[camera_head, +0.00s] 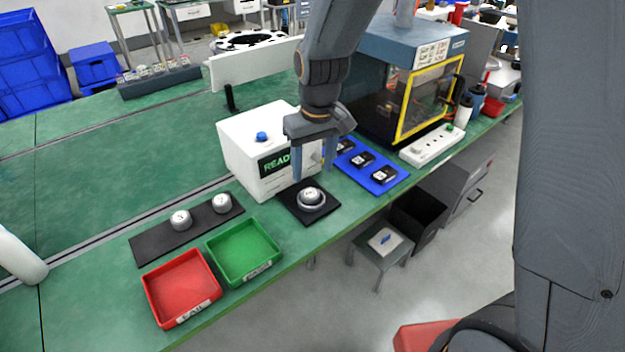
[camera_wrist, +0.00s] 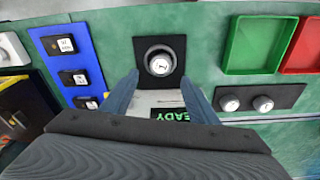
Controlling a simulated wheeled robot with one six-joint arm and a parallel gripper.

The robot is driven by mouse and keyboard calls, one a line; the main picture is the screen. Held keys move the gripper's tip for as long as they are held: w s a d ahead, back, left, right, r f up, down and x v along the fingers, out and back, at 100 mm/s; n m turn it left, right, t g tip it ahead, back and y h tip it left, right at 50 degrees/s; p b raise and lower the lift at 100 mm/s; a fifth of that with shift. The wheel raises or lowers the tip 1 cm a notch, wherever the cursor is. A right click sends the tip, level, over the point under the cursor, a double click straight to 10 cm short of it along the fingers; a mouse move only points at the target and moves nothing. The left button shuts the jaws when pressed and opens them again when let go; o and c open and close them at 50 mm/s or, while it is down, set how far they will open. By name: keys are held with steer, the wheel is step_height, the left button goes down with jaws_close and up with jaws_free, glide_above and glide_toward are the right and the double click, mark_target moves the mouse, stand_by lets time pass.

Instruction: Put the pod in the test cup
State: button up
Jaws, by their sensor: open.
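A round grey pod (camera_head: 311,196) with a pale marked top sits upright in the test cup, a silver ring (camera_head: 313,208) on a small black plate (camera_head: 290,207). The pod also shows in the wrist view (camera_wrist: 159,64), inside the ring (camera_wrist: 147,52). My gripper (camera_head: 313,178) is open and empty, fingers pointing down, above and just behind the cup. In the wrist view my gripper (camera_wrist: 158,82) has its two blue-grey fingers apart, with the pod beyond the tips and clear of them. Two similar pods (camera_head: 181,220) (camera_head: 222,203) stand on a dark strip (camera_head: 150,246) at left.
A white tester box (camera_head: 240,150) with a blue button and a READY display stands right behind the cup. Red (camera_head: 181,288) and green (camera_head: 243,252) trays lie at left, empty. A blue board (camera_head: 395,183) with black modules and a yellow-framed oven (camera_head: 428,97) stand at right.

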steer(key=shift+r, duration=2.35)
steer(key=s+d+f+m, duration=0.4)
steer(key=s+d, duration=1)
steer(key=shift+d+m+h+b, duration=0.3)
steer(key=shift+d+b, duration=0.05)
steer(key=shift+c, duration=0.4)
